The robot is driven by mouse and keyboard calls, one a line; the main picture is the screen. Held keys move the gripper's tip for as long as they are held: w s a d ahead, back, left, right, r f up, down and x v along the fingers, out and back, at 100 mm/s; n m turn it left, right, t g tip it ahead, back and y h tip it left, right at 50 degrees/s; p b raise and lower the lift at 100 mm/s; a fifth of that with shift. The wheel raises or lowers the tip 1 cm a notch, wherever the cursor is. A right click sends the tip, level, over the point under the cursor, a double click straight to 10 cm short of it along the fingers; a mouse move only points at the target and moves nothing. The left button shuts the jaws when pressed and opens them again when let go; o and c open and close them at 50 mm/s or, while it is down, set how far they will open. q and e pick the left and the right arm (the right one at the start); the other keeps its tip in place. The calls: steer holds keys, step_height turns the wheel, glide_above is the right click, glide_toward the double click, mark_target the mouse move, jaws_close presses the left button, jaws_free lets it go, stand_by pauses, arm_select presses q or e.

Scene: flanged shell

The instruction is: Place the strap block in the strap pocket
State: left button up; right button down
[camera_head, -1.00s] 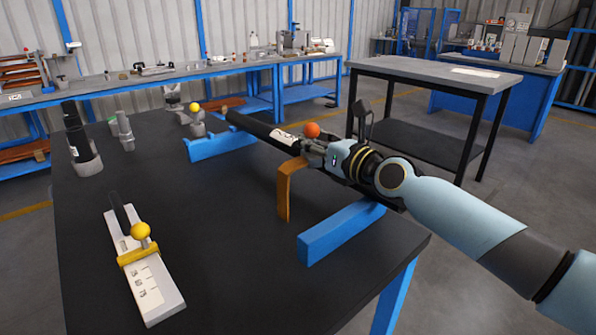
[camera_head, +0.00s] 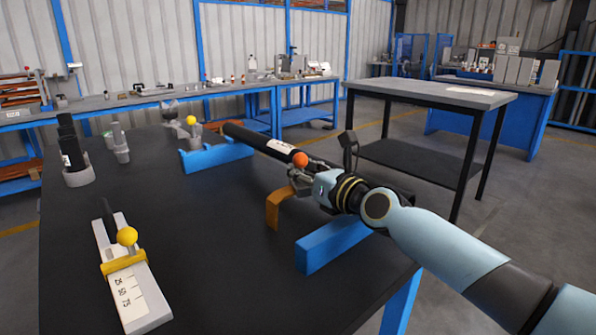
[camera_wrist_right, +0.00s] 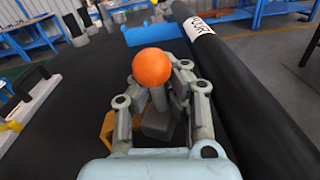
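An orange ball (camera_head: 300,160) sits on a grey stem and block (camera_wrist_right: 158,125) beside the black tube (camera_head: 260,139); I take this to be the strap block. My right gripper (camera_head: 303,178) has its fingers closed around the stem just under the ball. In the right wrist view the ball (camera_wrist_right: 152,67) hides part of the fingertips. An amber bent strap (camera_head: 276,210) shows just left of and below the gripper, partly hidden by it; whether it joins the block is unclear. I cannot make out the strap pocket. My left gripper is not in view.
The tube lies along the dark table (camera_head: 190,255) near two blue supports (camera_head: 217,154) (camera_head: 335,240). A white gauge with a yellow slider and ball (camera_head: 127,236) lies at the front left. Grey holders (camera_head: 78,175) stand at the back left. The table's middle is clear.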

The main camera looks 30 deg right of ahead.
steer(key=shift+f+b, duration=0.3)
steer(key=shift+f, duration=0.1)
steer(key=c, duration=1.5)
jaws_free()
